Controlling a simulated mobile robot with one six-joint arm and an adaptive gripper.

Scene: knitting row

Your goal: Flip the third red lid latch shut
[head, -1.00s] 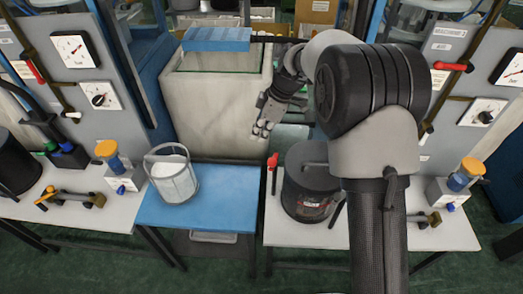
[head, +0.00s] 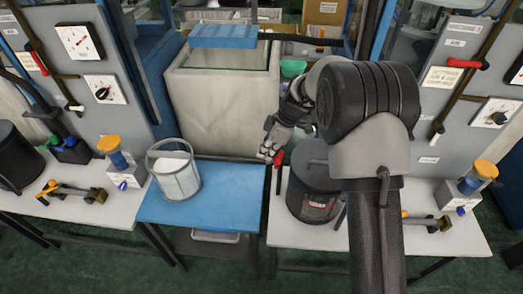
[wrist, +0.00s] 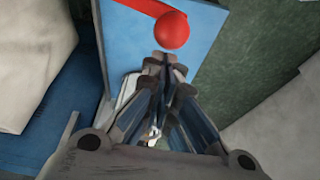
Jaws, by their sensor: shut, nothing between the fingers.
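A red latch handle (head: 279,158) stands upright at the left side of the dark lidded pot (head: 308,192) on the right-hand white table. In the wrist view, a red ball-ended lever (wrist: 172,29) lies in front of a blue panel (wrist: 130,45), just beyond the fingertips. My gripper (head: 268,155) is shut and empty, its tips just left of the red handle. In the wrist view the closed fingers (wrist: 167,62) point at the ball; I cannot tell whether they touch it. My arm hides part of the pot's right side. Which latch counts as third is not clear.
A blue table (head: 225,205) with a clear bucket (head: 174,172) of white material stands to the left. A large grey bin (head: 220,110) stands behind. Grey panels with dials (head: 103,88) flank both sides. The blue table's right part is clear.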

